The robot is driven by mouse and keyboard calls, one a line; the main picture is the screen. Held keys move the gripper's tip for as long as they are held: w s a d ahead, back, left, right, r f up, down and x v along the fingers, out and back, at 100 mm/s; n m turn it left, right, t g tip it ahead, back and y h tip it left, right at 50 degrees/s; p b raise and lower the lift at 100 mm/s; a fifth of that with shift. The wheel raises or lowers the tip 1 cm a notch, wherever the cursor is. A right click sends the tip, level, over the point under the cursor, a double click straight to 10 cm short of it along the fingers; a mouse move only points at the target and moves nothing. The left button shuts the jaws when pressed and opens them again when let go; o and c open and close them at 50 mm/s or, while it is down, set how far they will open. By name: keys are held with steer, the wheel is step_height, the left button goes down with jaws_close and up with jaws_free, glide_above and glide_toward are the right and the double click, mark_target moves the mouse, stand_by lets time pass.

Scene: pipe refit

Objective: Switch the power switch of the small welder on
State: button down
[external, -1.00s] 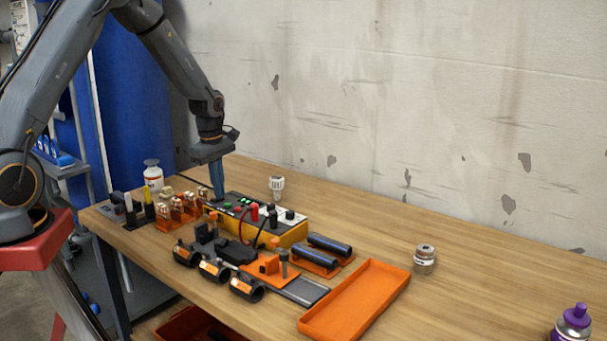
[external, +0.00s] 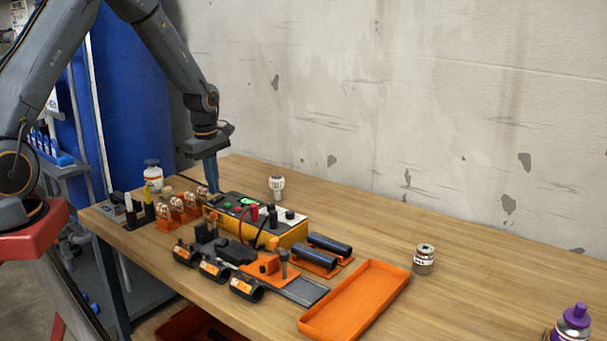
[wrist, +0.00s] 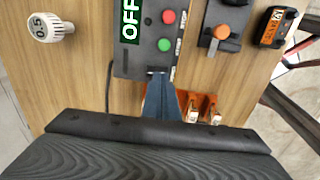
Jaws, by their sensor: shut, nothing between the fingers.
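The small welder (external: 294,236) is a yellow box with a dark top panel, standing mid-bench with red and black leads. In the wrist view its panel (wrist: 146,58) shows a green display (wrist: 130,20) reading OFF, a red button (wrist: 168,17) and a green button (wrist: 164,45). My gripper (external: 213,190) is shut and empty, pointing down at the welder's far left end. In the wrist view its fingertips (wrist: 161,78) are at the panel's near edge. I cannot tell whether they touch it. The power switch is not clearly seen; the fingertips may hide it.
Orange holders with fittings (external: 178,210) stand left of the welder. The clamp rig (external: 270,268) with black pipe pieces lies in front. A white knobbed part (external: 277,187) stands behind. An orange tray (external: 305,325) lies right; the bench beyond it is mostly clear.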

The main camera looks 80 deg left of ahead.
mark_target(214, 200)
step_height(214, 200, up, 12)
steer(key=b, duration=0.1)
steer(key=shift+s+d+b, duration=0.3)
steer(key=shift+b, duration=0.1)
steer(key=b, duration=0.3)
steer(key=shift+w+a, duration=0.2)
steer(key=shift+w, duration=0.05)
steer(key=shift+r+t+y, duration=0.15)
steer(key=shift+t+y, duration=0.15)
steer(key=f, duration=0.4)
steer(key=w+a+f+p, duration=0.1)
steer(key=f, duration=0.4)
steer(key=f+p, duration=0.1)
steer(key=f, duration=0.4)
steer(key=shift+w+a, duration=0.15)
steer(key=shift+a, duration=0.05)
